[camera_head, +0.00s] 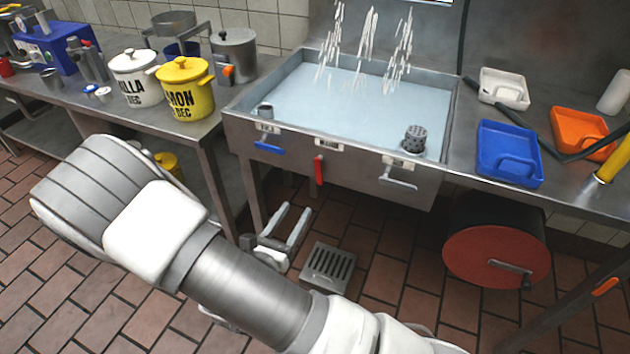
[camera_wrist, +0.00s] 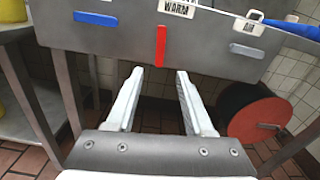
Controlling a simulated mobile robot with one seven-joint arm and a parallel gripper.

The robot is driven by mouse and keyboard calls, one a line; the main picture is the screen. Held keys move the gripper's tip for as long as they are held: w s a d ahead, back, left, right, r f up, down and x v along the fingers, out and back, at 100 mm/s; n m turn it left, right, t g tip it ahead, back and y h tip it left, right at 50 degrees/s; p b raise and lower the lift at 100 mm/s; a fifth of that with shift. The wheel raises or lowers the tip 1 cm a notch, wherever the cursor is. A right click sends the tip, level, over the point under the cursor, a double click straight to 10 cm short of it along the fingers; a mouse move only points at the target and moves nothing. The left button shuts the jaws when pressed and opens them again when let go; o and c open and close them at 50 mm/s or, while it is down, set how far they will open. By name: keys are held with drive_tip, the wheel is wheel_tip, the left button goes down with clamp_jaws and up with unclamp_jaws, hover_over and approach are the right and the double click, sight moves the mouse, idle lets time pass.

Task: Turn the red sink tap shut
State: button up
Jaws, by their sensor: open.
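The red tap handle (camera_head: 319,170) hangs straight down on the front panel of the steel sink (camera_head: 345,172). In the wrist view the red handle (camera_wrist: 161,46) is upright below a white label reading WARM (camera_wrist: 177,8). My gripper (camera_head: 295,211) is open and empty, below and a little left of the handle in the head view. In the wrist view my gripper (camera_wrist: 160,73) points at the panel, with the handle's lower end centred just beyond the fingertip gap. I cannot tell any contact. Three streams of water (camera_head: 367,40) show over the filled basin.
A blue tap handle (camera_head: 270,148) lies sideways left of the red one; a grey handle (camera_head: 398,181) is to its right. A red-ended drum (camera_head: 497,257) is under the right counter. A floor drain (camera_head: 328,266) lies below. Pots, including a yellow one (camera_head: 184,88), stand left.

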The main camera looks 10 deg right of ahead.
sight(318, 174)
drive_tip(key=b+x, duration=0.2)
drive_tip(key=x, duration=1)
drive_tip(key=shift+w, duration=0.1)
clamp_jaws()
idle(1.0)
